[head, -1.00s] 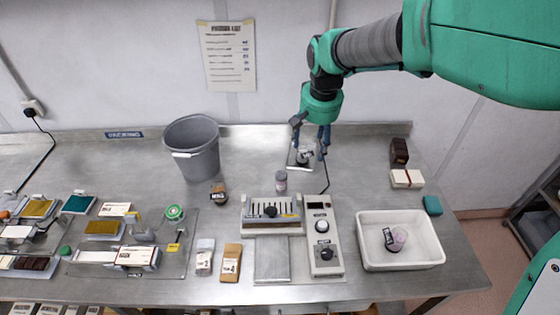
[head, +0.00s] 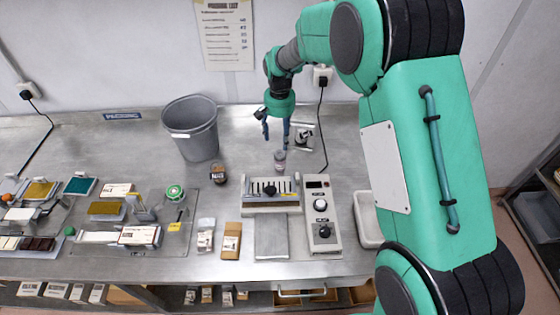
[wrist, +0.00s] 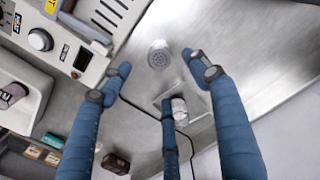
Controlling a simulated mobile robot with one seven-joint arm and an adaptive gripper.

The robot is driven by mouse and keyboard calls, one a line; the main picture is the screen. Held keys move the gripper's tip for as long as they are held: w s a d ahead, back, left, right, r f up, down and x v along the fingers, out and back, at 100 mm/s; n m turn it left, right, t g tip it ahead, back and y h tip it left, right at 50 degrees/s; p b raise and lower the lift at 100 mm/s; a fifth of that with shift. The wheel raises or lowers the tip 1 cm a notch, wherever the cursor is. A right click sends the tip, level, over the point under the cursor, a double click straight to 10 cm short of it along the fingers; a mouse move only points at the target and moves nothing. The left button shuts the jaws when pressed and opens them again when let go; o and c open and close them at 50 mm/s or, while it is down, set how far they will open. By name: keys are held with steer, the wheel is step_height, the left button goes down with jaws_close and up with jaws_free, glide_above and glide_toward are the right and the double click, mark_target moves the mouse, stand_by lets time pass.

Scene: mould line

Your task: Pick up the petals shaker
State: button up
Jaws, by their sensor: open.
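A small shaker (head: 280,160) with a pale lid and pinkish body stands upright behind the grey machine; its label is too small to read. In the wrist view its round perforated lid (wrist: 158,54) shows from above, just beyond the fingertips. My gripper (head: 276,140) is open and empty, pointing down close above and slightly left of this shaker in the head view. In the wrist view its blue fingers (wrist: 162,80) are spread, with the lid between and ahead of them, not visibly touched.
A grey bucket (head: 195,135) and a brown jar (head: 218,174) are left.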

mark_target(280, 154)
steer(key=shift+f, duration=0.1)
steer(key=shift+f+b, duration=0.4)
steer(key=shift+f, duration=3.75)
steer(key=shift+f, duration=0.15)
steer(key=shift+d+f+b, duration=0.1)
steer(key=shift+f+b, duration=0.3)
steer(key=shift+f, duration=2.1)
steer(key=c, duration=1.4)
steer(key=shift+o, duration=0.2)
steer(key=shift+r, duration=0.1)
steer(key=shift+r+p, duration=0.6)
steer(key=shift+r, duration=4.35)
